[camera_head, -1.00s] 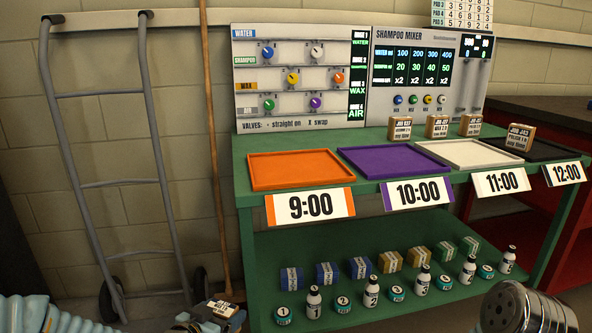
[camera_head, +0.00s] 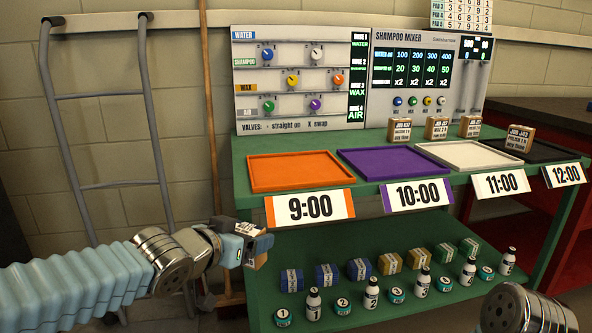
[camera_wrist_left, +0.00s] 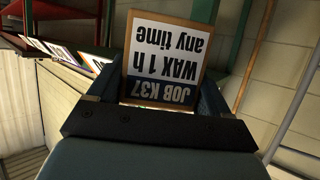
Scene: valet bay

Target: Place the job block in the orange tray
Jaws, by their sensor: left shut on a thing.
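My left gripper (camera_head: 250,246) is shut on a wooden job block (camera_head: 262,257), left of the green bench's lower shelf and below the orange tray's height. In the left wrist view the held job block (camera_wrist_left: 166,52) sits between the fingers, its label upside down: "JOB K37, WAX 1 h, any time". The orange tray (camera_head: 300,171) lies empty at the left end of the bench top, above a 9:00 sign (camera_head: 310,207). The block is apart from the tray. My right gripper is out of view; only part of my arm shows at the lower right.
Purple (camera_head: 390,161), white (camera_head: 470,153) and black (camera_head: 540,149) trays continue to the right. Small job blocks stand behind them, one (camera_head: 519,138) by the black tray. Bottles, tins and packs fill the lower shelf. A hand truck (camera_head: 110,185) and pole (camera_head: 213,150) stand left.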

